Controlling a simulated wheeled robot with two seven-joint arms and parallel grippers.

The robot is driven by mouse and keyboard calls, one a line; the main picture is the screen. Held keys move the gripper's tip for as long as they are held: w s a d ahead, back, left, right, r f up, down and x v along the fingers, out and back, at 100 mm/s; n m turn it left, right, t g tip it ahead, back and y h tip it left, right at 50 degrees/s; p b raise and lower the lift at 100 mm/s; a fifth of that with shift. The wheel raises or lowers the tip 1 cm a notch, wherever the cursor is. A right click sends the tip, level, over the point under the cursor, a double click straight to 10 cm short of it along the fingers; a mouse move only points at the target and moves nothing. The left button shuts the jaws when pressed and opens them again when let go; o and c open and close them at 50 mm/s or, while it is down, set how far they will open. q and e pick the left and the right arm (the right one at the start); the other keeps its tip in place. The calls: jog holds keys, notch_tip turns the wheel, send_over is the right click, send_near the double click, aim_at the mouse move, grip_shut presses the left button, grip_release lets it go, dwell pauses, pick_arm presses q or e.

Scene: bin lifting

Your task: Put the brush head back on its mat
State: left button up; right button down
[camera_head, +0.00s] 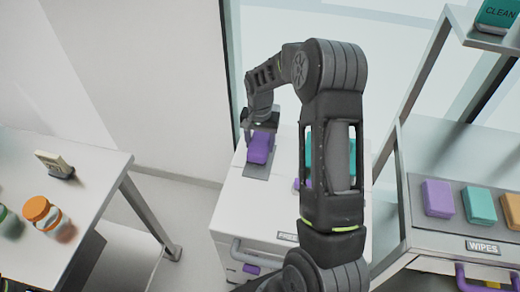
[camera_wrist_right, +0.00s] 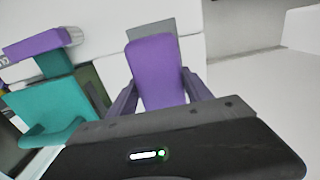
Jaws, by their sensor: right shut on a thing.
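A purple block, which I take for the brush head (camera_head: 259,147), is between the fingers of my right gripper (camera_head: 262,125), which is shut on it. A dark grey mat (camera_head: 257,172) lies on the white cabinet top, and the brush head covers much of it in the head view. In the right wrist view the purple brush head (camera_wrist_right: 158,70) stands between the two fingers, with the grey mat (camera_wrist_right: 152,27) showing behind it. I cannot tell whether it touches the mat.
My right arm hides part of the white cabinet top (camera_head: 232,210), where teal and purple things show. A steel cart at right holds several wipe packs (camera_head: 438,198). A table (camera_head: 95,165) at left bears orange-capped jars (camera_head: 38,208).

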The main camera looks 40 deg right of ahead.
notch_tip(320, 180, down, 3)
jog(key=shift+r+p, duration=0.1)
jog(key=shift+p, duration=0.3)
jog(key=shift+f, duration=0.45)
jog(key=shift+f, duration=0.1)
jog(key=shift+c, duration=2.2)
grip_release()
